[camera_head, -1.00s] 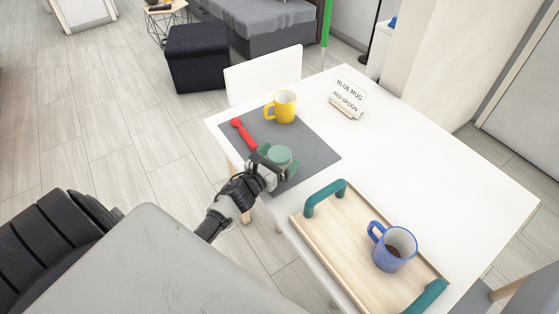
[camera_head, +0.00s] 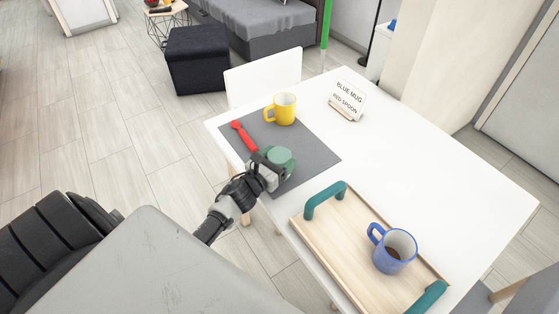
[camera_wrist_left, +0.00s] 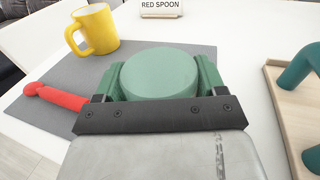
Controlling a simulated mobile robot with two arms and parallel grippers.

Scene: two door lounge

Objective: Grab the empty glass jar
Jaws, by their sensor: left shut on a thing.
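A jar with a pale green round top (camera_head: 280,156) stands on the grey placemat (camera_head: 312,155) near the table's left edge. It also shows in the left wrist view (camera_wrist_left: 160,75), between the green fingers. From these angles I cannot see whether it is glass or empty. My left gripper (camera_head: 277,166) is shut on the jar, one finger on each side of it. The jar looks upright and still at mat level. My right gripper is in neither view.
A red spoon (camera_head: 243,133) and a yellow mug (camera_head: 284,108) are on the mat beyond the jar. A wooden tray (camera_head: 330,239) with teal handles holds a blue mug (camera_head: 393,251) with dark contents. A sign (camera_head: 347,98) reads "BLUE MUG RED SPOON". The table's right side (camera_head: 440,160) is clear.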

